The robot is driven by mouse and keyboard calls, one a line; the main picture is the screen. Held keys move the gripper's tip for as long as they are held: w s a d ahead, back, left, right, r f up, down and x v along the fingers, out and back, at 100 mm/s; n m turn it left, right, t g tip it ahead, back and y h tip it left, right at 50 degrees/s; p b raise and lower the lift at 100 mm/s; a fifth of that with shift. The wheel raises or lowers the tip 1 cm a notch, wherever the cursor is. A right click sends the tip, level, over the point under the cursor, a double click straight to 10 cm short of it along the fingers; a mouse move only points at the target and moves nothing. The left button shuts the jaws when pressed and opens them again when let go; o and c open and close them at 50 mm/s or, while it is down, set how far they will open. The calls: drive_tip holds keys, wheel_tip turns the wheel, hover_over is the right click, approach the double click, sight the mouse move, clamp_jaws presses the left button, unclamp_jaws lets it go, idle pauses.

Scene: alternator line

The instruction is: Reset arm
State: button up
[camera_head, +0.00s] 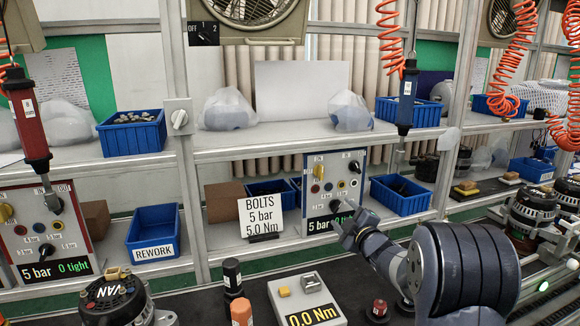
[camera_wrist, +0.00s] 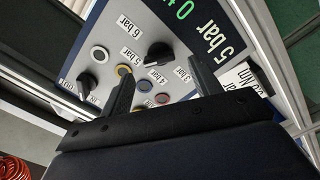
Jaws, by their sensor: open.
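My arm (camera_head: 455,270) reaches in from the lower right of the head view. My gripper (camera_head: 344,228) is in front of the middle control panel (camera_head: 318,171), close to its lower black knob (camera_head: 335,205). In the wrist view my gripper (camera_wrist: 160,88) is open, with two dark fingers apart and nothing held between them. The same panel (camera_wrist: 190,30) fills the upper middle there, tilted, with a black knob (camera_wrist: 158,55) seen between the fingers. Whether a finger touches the panel I cannot tell.
A "BOLTS 5 bar 5.0 Nm" sign (camera_head: 263,217) stands left of the panel. A blue bin (camera_head: 401,194) is at its right. A torque display (camera_head: 306,302), bottles (camera_head: 233,276) and an alternator (camera_head: 117,298) are in front. A blue screwdriver (camera_head: 407,98) hangs above.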

sight(337, 208)
drive_tip(key=x, duration=0.3)
drive_tip(key=shift+w+a, duration=0.15)
drive_tip(key=shift+w, duration=0.15)
drive_tip(key=shift+w+f, duration=0.1)
drive_tip(key=shift+n, duration=0.4)
